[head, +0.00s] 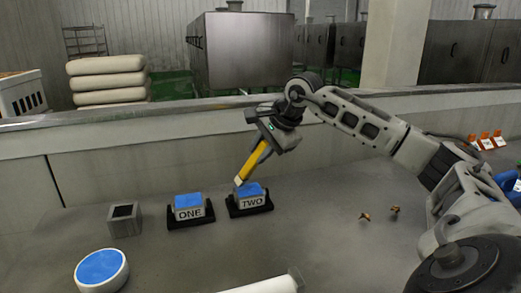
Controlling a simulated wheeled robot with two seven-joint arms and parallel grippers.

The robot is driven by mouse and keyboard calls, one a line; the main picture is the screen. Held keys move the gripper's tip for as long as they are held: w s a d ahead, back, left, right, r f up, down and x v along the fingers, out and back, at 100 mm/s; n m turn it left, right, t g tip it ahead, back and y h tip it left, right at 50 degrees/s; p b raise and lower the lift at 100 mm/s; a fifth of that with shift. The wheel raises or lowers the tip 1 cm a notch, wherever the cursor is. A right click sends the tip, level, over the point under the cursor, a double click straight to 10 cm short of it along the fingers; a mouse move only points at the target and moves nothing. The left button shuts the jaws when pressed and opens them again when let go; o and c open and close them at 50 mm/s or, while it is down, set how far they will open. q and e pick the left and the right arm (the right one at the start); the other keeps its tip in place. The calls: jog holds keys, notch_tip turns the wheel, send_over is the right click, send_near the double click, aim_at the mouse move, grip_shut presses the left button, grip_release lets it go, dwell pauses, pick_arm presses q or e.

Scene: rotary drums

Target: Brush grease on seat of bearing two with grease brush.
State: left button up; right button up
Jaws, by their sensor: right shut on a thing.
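My right gripper (268,135) is shut on the yellow handle of the grease brush (252,162). The brush tilts down to the left, and its pale lower end is at the blue top of the bearing block marked TWO (252,203). I cannot tell whether the bristles touch the blue surface. The block marked ONE (190,213) stands just left of it, also blue on top, on a black base. My left gripper is not in view.
A small grey box with a dark top (125,219) stands left of block ONE. A round white tub with blue inside (101,268) is at the front left. A white cylinder (265,286) lies at the front edge. Small brown pieces (364,217) lie to the right. A low wall runs behind.

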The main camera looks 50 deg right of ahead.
jog(key=shift+f+b, duration=0.5)
jog(key=shift+f, duration=0.1)
jog(key=shift+d, duration=0.1)
jog(key=shift+s+d+b, duration=0.5)
jog(key=shift+d+b, duration=0.15)
jog(key=shift+d, duration=0.2)
jog(key=shift+s+d, duration=0.15)
jog(key=shift+d, duration=0.1)
jog(key=shift+a, duration=0.1)
